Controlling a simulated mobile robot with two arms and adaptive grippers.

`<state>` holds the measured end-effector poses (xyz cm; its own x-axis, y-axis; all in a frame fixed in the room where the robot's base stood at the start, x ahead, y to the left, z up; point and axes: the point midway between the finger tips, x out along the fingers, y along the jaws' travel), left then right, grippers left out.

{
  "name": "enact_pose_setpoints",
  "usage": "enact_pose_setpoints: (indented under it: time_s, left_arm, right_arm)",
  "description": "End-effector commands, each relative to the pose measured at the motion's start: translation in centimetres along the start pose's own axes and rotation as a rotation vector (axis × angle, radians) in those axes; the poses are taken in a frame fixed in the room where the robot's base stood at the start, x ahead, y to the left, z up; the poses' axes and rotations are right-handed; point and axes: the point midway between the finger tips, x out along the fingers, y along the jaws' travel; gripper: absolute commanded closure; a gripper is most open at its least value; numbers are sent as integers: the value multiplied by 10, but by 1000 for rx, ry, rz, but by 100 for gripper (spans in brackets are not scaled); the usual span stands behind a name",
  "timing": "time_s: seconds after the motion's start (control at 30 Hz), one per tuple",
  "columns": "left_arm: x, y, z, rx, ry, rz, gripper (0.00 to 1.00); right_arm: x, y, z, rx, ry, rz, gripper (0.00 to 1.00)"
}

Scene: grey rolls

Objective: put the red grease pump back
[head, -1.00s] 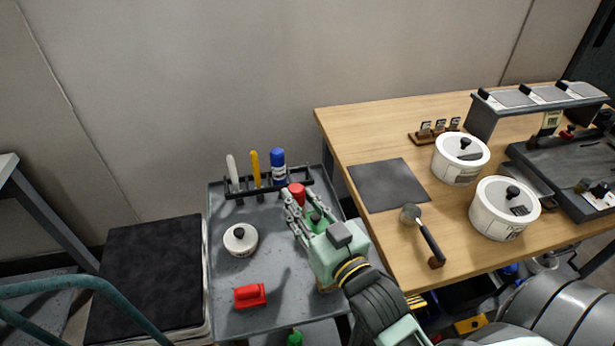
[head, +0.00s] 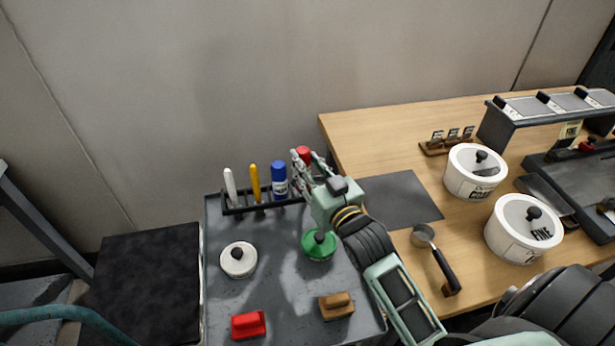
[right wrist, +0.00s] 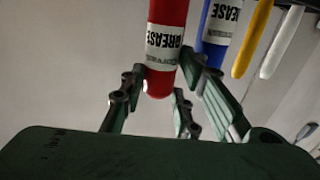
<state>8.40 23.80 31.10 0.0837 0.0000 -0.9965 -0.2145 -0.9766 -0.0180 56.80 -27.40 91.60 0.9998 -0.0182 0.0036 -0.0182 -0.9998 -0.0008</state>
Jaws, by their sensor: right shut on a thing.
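The red grease pump (head: 303,153) is upright at the right end of the dark rack (head: 235,209) at the back of the grey cart. My right gripper (head: 308,170) is shut on it. In the right wrist view the red pump (right wrist: 167,50) with its white GREASE label is between the fingers (right wrist: 160,95). The blue grease pump (head: 279,180) stands in the rack just left of it, and also shows in the right wrist view (right wrist: 216,35). I cannot tell whether the red pump's lower end is inside a rack slot. My left gripper is not in view.
White (head: 228,186) and yellow (head: 254,181) handled tools stand in the rack. The cart (head: 285,290) holds a white lidded pot (head: 238,260), a green knobbed piece (head: 318,244), a red block (head: 248,325) and a brown block (head: 337,306). A wooden table (head: 370,135) is on the right.

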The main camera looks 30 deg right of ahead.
Motion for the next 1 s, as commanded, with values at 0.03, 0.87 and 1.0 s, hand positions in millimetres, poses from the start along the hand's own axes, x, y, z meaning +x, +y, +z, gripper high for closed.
enact_pose_setpoints:
  time_s: [0.03, 0.87, 1.0]
  left_arm:
    - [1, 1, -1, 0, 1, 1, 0]
    - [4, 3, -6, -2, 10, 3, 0]
    - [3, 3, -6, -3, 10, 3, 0]
  right_arm:
    - [0, 0, 9, 0, -2, 0, 97]
    - [-1, 0, 33, 0, -3, 0, 63]
    - [-1, 0, 31, 0, -2, 0, 63]
